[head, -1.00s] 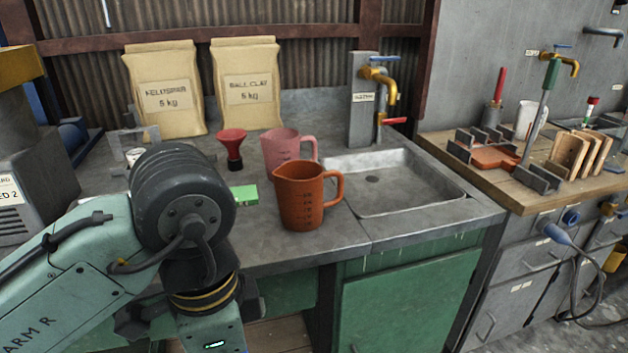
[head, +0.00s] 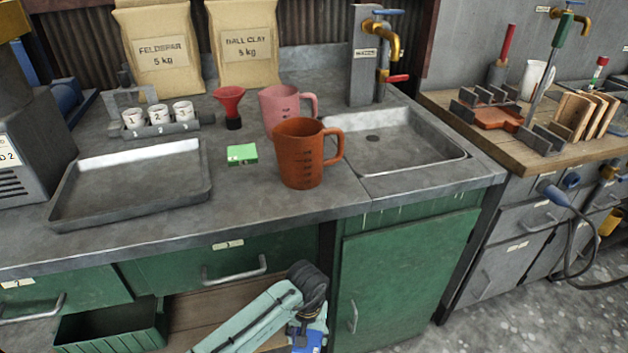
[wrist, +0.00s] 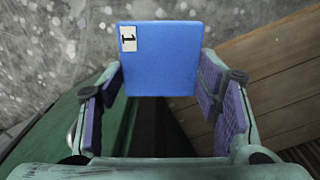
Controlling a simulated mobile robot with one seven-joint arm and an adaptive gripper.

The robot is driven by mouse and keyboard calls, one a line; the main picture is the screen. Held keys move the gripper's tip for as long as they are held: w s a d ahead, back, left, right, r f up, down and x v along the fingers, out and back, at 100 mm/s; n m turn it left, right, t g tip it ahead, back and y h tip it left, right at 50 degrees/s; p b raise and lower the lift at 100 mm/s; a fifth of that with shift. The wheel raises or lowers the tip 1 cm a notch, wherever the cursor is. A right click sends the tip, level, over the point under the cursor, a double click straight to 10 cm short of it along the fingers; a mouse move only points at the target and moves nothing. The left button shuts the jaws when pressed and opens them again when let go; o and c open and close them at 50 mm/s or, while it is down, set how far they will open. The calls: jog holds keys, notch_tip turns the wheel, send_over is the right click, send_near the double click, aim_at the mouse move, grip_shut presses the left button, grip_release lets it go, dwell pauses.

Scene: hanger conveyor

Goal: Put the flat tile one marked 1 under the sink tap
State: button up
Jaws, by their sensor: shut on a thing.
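The flat blue tile marked 1 (wrist: 165,60) is between the fingers of my gripper (wrist: 160,88) in the wrist view, its number label at the upper left. My gripper is shut on it. In the head view my gripper (head: 308,330) is low, in front of the bench by the open shelf and green cabinet door, with a bit of the blue tile (head: 308,346) showing at the bottom edge. The sink (head: 405,165) is set in the bench top, higher and to the right. The brass sink tap (head: 385,45) with a blue handle stands behind it.
An orange jug (head: 300,160) stands left of the sink, with a pink jug (head: 278,108) and red funnel (head: 229,98) behind. A green block (head: 242,154) and grey tray (head: 130,210) lie further left. The sink basin looks empty. A green bin (head: 110,330) sits below.

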aim_at(314, 336)
jog(key=w+f, duration=0.1)
jog(key=f, duration=0.1)
jog(key=w+d+f+n, duration=0.1)
jog(key=f, duration=0.2)
jog(key=w+f+n, duration=0.1)
jog(key=f, duration=0.1)
jog(key=shift+w+d+f, duration=0.15)
jog(key=shift+w+f, duration=0.15)
jog(key=shift+s+d, duration=0.1)
jog(key=shift+d, duration=0.05)
dwell(0.3)
jog(key=shift+r, duration=0.1)
